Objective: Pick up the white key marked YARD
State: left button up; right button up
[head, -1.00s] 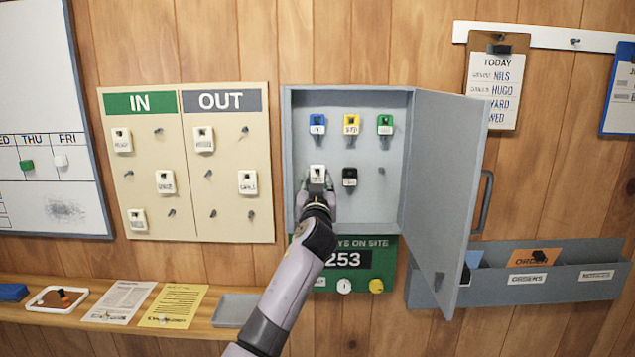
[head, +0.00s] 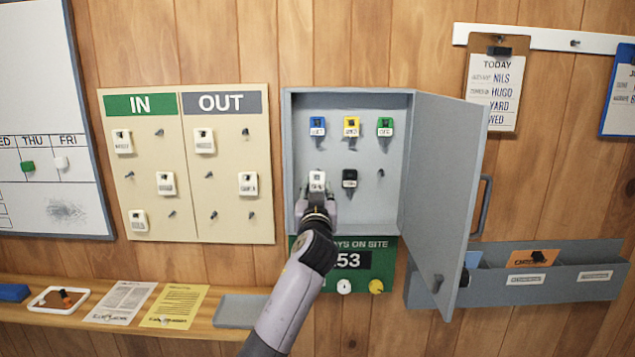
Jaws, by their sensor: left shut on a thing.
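The white key (head: 317,179) is in the lower left of the open grey key cabinet (head: 288,150). The lettering on its tag is too small to read for certain. My left gripper (head: 317,192) comes up from below and is shut on the lower part of this key, partly covering it. I cannot tell whether the key still touches its hook. My right gripper is not in view.
A black key (head: 349,178) hangs close on the right. Blue (head: 317,126), yellow (head: 351,127) and green (head: 385,126) keys hang above. The cabinet door (head: 446,190) stands open at the right. A ledge (head: 120,325) runs below left.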

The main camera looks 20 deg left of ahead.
aim_at(317, 185)
pick_arm(q)
jog(key=shift+r+p+v, duration=0.15)
jog(key=shift+p+v, duration=0.05)
jog(key=shift+v, duration=0.65)
jog(key=shift+r+p+v, duration=0.1)
jog(key=shift+p+v, duration=0.05)
jog(key=shift+v, duration=0.75)
